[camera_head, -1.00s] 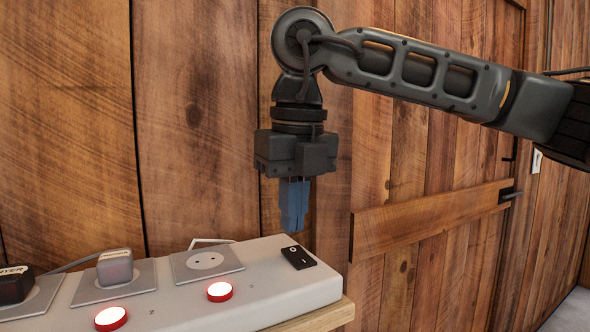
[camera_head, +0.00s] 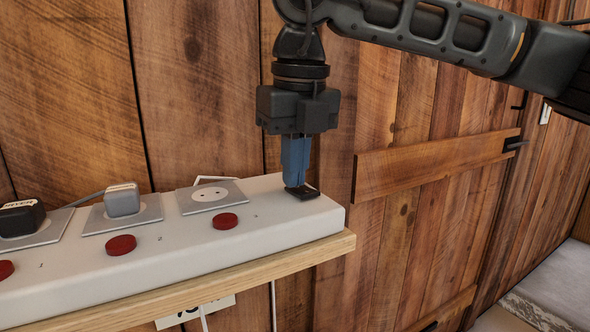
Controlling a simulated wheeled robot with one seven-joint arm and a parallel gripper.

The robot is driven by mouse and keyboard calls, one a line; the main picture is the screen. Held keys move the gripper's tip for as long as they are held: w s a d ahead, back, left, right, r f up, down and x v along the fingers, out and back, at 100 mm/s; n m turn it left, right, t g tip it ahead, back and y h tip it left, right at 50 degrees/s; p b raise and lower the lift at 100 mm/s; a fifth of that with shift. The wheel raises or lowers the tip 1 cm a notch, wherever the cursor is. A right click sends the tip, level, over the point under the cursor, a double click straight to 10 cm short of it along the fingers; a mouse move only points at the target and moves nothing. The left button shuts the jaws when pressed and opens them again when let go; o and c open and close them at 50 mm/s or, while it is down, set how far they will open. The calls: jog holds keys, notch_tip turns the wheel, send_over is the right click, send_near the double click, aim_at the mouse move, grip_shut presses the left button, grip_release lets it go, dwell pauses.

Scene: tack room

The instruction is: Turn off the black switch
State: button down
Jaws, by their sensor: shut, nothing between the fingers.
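The black switch (camera_head: 308,194) sits at the right end of a white power strip (camera_head: 170,262). My gripper (camera_head: 296,186) points straight down with its blue fingers shut, and the tips appear to touch the switch. The fingers hide part of the switch, so I cannot see how its rocker is tilted.
The strip lies on a wooden shelf (camera_head: 290,259) against a plank wall. A grey plug (camera_head: 122,200) and a black plug (camera_head: 20,217) sit in sockets, and the right socket (camera_head: 210,194) is empty. A wooden door with a cross board (camera_head: 430,165) is at right.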

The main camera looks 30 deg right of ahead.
aim_at(306, 194)
jog(key=shift+s+f, duration=0.15)
jog(key=shift+f, duration=0.2)
jog(key=shift+s, duration=0.15)
jog(key=shift+s+r+b, duration=0.15)
jog(key=shift+s+b, duration=0.2)
jog(key=shift+s, duration=0.15)
jog(key=shift+r, duration=0.15)
jog(key=shift+r, duration=0.3)
notch_tip(306, 194, up, 13)
jog(key=s+p, duration=0.1)
jog(key=shift+s+r, duration=0.15)
jog(key=shift+s, duration=0.15)
